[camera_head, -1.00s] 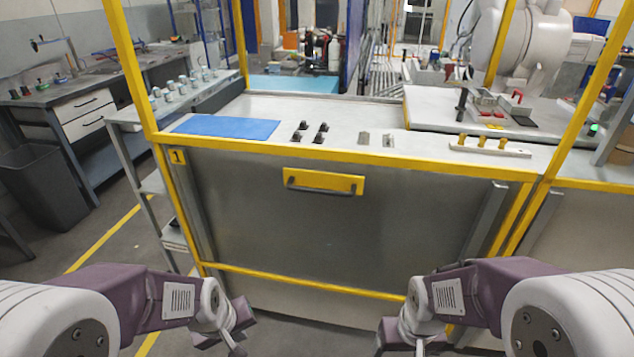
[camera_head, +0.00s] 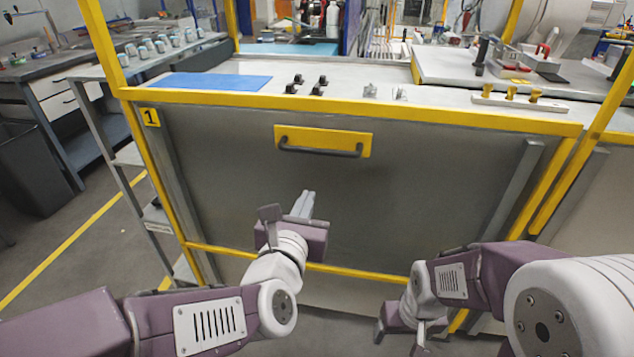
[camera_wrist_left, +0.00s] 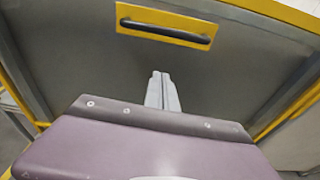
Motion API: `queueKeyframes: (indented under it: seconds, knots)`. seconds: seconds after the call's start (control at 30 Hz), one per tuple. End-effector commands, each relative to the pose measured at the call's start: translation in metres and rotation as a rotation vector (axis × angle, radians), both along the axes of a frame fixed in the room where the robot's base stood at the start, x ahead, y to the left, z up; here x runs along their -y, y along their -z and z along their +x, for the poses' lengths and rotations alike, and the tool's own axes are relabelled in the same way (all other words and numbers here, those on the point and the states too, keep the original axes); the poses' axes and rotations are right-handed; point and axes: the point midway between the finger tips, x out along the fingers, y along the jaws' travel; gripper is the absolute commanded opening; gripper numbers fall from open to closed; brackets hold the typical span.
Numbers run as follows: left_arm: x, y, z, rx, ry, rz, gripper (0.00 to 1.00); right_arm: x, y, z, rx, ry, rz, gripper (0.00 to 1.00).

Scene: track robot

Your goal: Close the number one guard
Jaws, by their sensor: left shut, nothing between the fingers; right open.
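The number one guard (camera_head: 400,190) is a grey panel hanging below the yellow rail, with a yellow "1" label (camera_head: 150,117) at its upper left. Its dark handle (camera_head: 318,151) sits on a yellow plate near the top. My left gripper (camera_head: 307,203) is shut and empty in front of the panel, below the handle. In the left wrist view its fingers (camera_wrist_left: 162,92) are together and point up toward the handle (camera_wrist_left: 165,31), apart from it. My right gripper (camera_head: 412,335) is open and empty at the lower right, in front of the panel's lower part.
A yellow frame post (camera_head: 100,45) rises at the left. The worktop behind the rail holds a blue mat (camera_head: 208,82), small black parts (camera_head: 308,84) and a holder with yellow pegs (camera_head: 510,98). A grey shelf stand is at the left. Floor is free at the far left.

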Motion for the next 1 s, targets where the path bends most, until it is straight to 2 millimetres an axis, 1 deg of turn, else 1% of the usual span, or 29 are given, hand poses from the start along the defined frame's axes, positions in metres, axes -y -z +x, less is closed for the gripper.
queueKeyframes:
  seconds: [0.03, 0.17, 0.27, 0.37, 0.7, 0.77, 0.8, 0.9, 1.0]
  knots:
    - [0.002, 0.0, -0.002, 0.004, -0.002, -0.03, 0.0, 0.0, 0.003, 0.0, 0.001, 0.0, 0.0, 0.75]
    - [0.002, -0.004, 0.0, 0.005, -0.007, -0.044, 0.0, 0.0, 0.001, 0.0, 0.001, 0.0, 0.0, 0.75]
    - [0.003, -0.001, 0.008, 0.004, -0.009, -0.041, 0.0, 0.0, 0.004, 0.0, 0.001, 0.0, 0.0, 0.75]
    - [0.006, 0.003, 0.026, 0.004, -0.01, -0.039, 0.0, 0.0, 0.009, 0.0, 0.001, 0.0, 0.0, 0.75]
    - [0.02, 0.013, 0.098, 0.004, -0.009, -0.038, 0.0, 0.0, 0.018, 0.0, 0.001, 0.0, 0.0, 0.75]
    - [0.02, -0.006, 0.095, 0.007, -0.005, -0.041, 0.0, 0.0, 0.008, 0.0, 0.0, 0.0, 0.0, 0.75]
    - [0.02, -0.012, 0.093, 0.007, -0.005, -0.042, 0.0, 0.0, 0.006, 0.0, 0.001, 0.0, 0.0, 0.75]
    - [0.02, -0.023, 0.09, 0.005, -0.005, -0.04, 0.0, 0.0, 0.002, 0.0, 0.001, 0.0, 0.0, 0.75]
    - [0.02, -0.028, 0.089, 0.006, -0.005, -0.038, 0.0, 0.0, 0.0, 0.0, 0.001, 0.0, 0.0, 0.75]
